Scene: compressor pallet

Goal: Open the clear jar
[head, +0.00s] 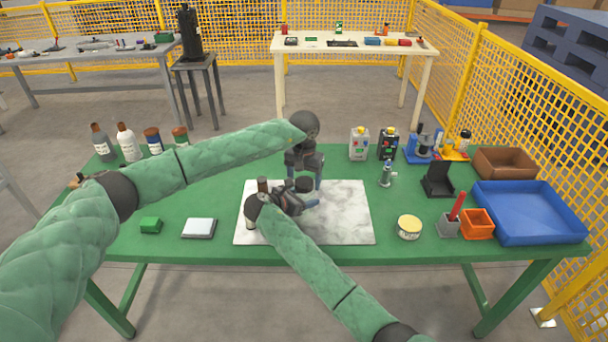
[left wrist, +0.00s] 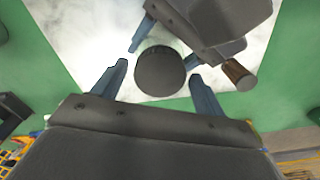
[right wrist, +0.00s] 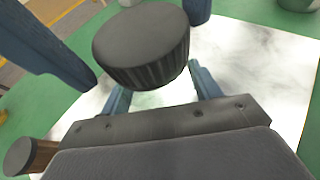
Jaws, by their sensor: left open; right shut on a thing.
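The clear jar shows its wide dark ribbed lid (right wrist: 142,45) in the right wrist view; the lid also shows in the head view (head: 304,184) and from above in the left wrist view (left wrist: 160,72). The jar stands over the marble-patterned board, its clear body mostly hidden. My right gripper (right wrist: 163,95) is shut on the jar body below the lid, coming in low from the front. My left gripper (left wrist: 158,90) is open above the lid, one finger toward each side, with visible gaps to it.
A brown-topped item (head: 263,186) stands close beside my right wrist. The marble board (head: 345,225) has free room to the right.

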